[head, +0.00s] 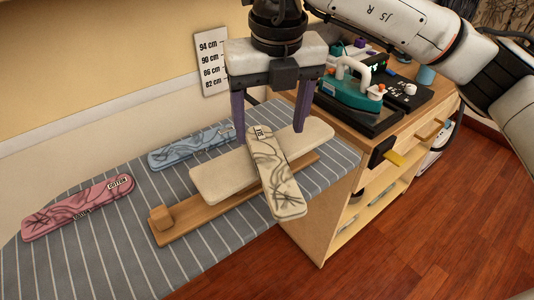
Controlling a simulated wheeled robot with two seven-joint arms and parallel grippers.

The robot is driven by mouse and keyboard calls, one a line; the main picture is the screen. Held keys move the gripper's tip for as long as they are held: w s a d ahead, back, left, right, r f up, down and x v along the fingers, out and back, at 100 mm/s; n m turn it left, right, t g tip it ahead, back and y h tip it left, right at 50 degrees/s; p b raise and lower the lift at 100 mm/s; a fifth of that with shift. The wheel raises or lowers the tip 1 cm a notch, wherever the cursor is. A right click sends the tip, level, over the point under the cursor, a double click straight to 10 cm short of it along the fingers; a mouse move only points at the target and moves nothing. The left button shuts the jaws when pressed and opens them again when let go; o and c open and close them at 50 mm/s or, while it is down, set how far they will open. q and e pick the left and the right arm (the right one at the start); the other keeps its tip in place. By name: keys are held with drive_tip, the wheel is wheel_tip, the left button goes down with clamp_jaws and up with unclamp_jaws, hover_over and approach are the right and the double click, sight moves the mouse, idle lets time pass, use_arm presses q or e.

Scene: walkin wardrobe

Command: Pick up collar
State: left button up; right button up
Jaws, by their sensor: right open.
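A cream collar-like strip (275,178) with dark branching marks and a partly hidden label lies slantwise across the pale padded top of a small wooden sleeve board (215,182). Its lower end sticks out past the board's edge. A blue strip (190,147) and a pink strip (78,207) labelled "COTTON" lie apart on the striped ironing surface. My right gripper (269,120) points down over the upper end of the cream strip. Its two purple fingers are wide apart, with nothing gripped between them. Whether they touch the padded top is unclear. My left gripper is out of view.
The grey striped ironing surface (110,253) has free room at the front left. A wooden cabinet (325,190) at right carries a teal iron (352,92) on a dark base. A height scale (211,66) is on the wall behind.

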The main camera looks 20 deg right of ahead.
sight(271, 162)
wheel_tip(271, 162, down, 4)
drive_tip(key=shift+d+r, duration=0.1)
drive_tip(key=shift+r, duration=0.15)
drive_tip(key=f, duration=0.1)
drive_tip(key=f+p, duration=0.1)
drive_tip(key=f, duration=0.2)
drive_tip(key=shift+w+d+f, duration=0.15)
drive_tip(key=shift+d, duration=0.1)
drive_tip(key=shift+w+f, duration=0.1)
drive_tip(key=shift+f, duration=0.3)
drive_tip(key=c, duration=1.1)
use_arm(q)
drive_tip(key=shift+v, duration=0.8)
use_arm(e)
drive_tip(key=shift+c, duration=0.7)
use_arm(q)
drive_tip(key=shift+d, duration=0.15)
